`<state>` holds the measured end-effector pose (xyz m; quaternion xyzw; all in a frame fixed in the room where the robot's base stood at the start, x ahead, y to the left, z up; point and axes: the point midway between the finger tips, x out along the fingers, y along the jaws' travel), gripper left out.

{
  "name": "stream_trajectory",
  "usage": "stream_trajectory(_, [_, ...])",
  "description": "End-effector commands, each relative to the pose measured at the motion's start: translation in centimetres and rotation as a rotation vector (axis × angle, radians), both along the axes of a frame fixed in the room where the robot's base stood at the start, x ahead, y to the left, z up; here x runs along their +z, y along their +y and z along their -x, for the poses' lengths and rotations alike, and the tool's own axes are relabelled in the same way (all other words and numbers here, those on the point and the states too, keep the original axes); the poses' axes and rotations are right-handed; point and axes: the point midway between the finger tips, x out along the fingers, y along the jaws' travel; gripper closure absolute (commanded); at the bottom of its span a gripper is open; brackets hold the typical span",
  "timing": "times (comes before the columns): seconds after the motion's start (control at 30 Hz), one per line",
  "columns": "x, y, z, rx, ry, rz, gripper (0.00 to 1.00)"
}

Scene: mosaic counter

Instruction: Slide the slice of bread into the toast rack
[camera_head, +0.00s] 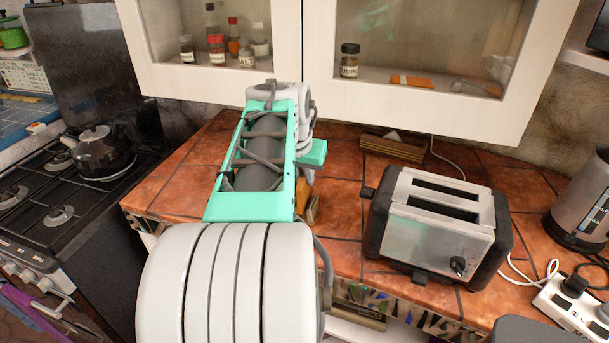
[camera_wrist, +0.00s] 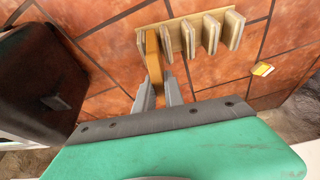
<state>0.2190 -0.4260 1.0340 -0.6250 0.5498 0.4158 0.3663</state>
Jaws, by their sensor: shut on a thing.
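The toast rack (camera_wrist: 213,33) is pale wood with several upright slats, standing on the tiled counter at the top of the wrist view. The slice of bread (camera_wrist: 154,62) is golden brown and stands on edge. Its far end lines up with the gap at the rack's left end, between two slats; how deep it sits I cannot tell. My gripper (camera_wrist: 159,91) is shut on the bread's near end. In the head view my arm hides the gripper and most of the rack; a golden-brown bit (camera_head: 302,194) shows beside the arm, probably the bread.
A black and silver toaster (camera_head: 440,227) stands to the right of my arm, close by. A kettle (camera_head: 587,205) and a socket strip (camera_head: 583,305) are at far right. Cabinets (camera_head: 445,60) hang above. A small yellow-white thing (camera_wrist: 263,69) lies right of the rack.

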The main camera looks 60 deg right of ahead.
Motion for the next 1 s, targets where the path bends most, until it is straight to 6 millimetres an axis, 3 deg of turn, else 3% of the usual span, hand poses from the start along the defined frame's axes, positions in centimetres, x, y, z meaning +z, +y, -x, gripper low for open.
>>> stream_trajectory(0.7, [-1.4, 0.0, 0.0, 0.000, 0.000, 0.001, 1.00])
stream_trajectory(0.73, [-1.4, 0.0, 0.0, 0.000, 0.000, 0.001, 0.84])
stream_trajectory(0.87, [-1.4, 0.0, 0.0, 0.000, 0.000, 0.001, 0.74])
stream_trajectory(1.0, [-1.4, 0.0, 0.0, 0.000, 0.000, 0.001, 0.74])
